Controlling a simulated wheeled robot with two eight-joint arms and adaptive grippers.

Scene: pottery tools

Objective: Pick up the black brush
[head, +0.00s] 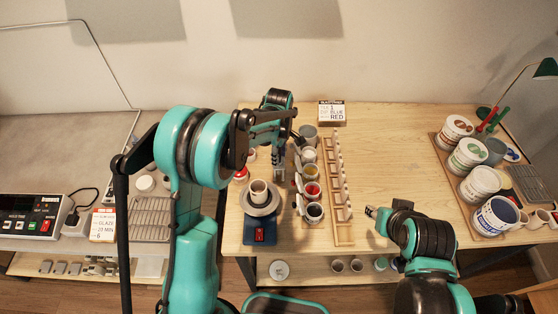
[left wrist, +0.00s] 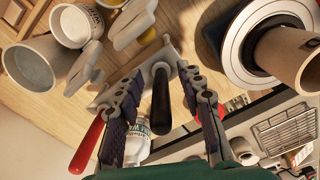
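In the left wrist view, the black brush (left wrist: 161,102) shows as a dark handle below a pale piece, between the two fingers of my left gripper (left wrist: 163,112). The fingers are apart, with a visible gap on each side of the handle. I cannot make out the brush clearly in the head view. There my left gripper (head: 278,168) points down between the pottery wheel and the row of glaze cups. My right gripper (head: 378,213) is over the table's front edge, right of the wooden rack; its finger gap is too small to tell.
A pot (head: 259,189) stands on the wheel (head: 260,236). Glaze cups (head: 311,189) stand beside the wooden rack (head: 344,236). A red handle (left wrist: 86,147) is left of my left fingers. Labelled buckets (head: 480,184) stand at right. The table between rack and buckets is mostly clear.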

